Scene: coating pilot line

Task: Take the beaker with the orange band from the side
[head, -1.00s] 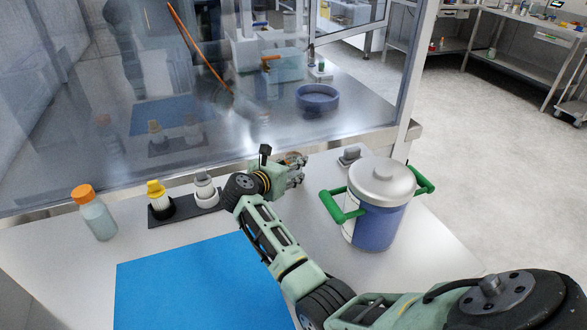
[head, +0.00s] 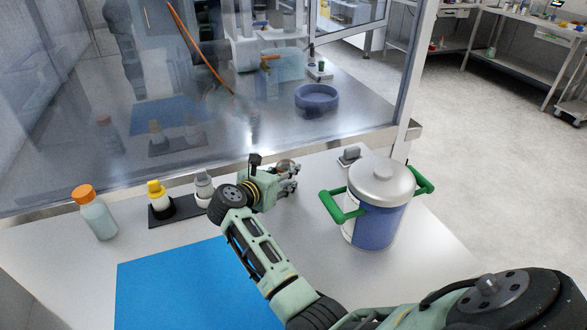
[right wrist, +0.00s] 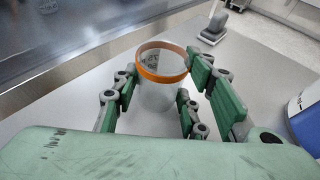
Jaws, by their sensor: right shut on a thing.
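The clear beaker with the orange band (right wrist: 158,96) stands upright between the fingers of my right gripper (right wrist: 163,88) in the right wrist view. The orange band runs around its rim. The green fingers are shut on its sides. In the head view the beaker (head: 284,165) is mostly hidden behind my right gripper (head: 290,182), at the back middle of the white bench. I cannot tell whether its base touches the bench. My left gripper is not in view.
A blue and silver pot with green handles (head: 378,205) stands right of the gripper. A grey-topped object (head: 350,155) sits behind it. An orange-capped bottle (head: 97,215) and a black rack (head: 176,214) stand left. A blue mat (head: 180,285) lies in front; a glass panel (head: 200,120) stands behind.

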